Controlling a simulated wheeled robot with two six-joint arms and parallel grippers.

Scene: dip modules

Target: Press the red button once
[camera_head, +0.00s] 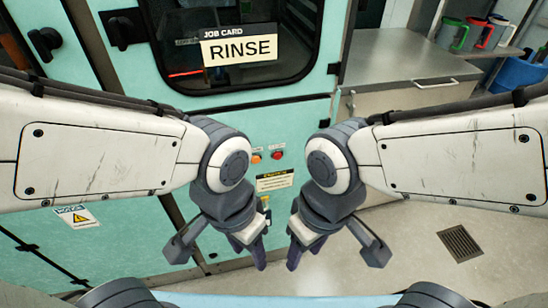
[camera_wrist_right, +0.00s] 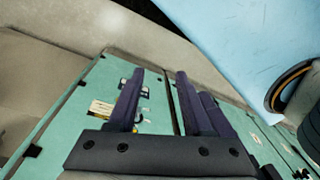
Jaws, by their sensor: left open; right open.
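A small red button (camera_head: 278,154) sits on the teal machine front in the head view, between my two arms. An orange button (camera_head: 256,157) is just left of it. My left gripper (camera_head: 253,258) hangs below and left of the buttons, open and empty. My right gripper (camera_head: 298,258) hangs below and right of them, also open and empty. Both are apart from the red button. In the right wrist view my right gripper's fingers (camera_wrist_right: 157,95) are spread with nothing between them. I cannot make out the red button in that view.
The teal machine (camera_head: 240,122) has a dark window with a job card (camera_head: 239,49) reading RINSE. A grey counter (camera_head: 400,65) with several mugs stands at right. A floor drain (camera_head: 460,243) lies in clear floor.

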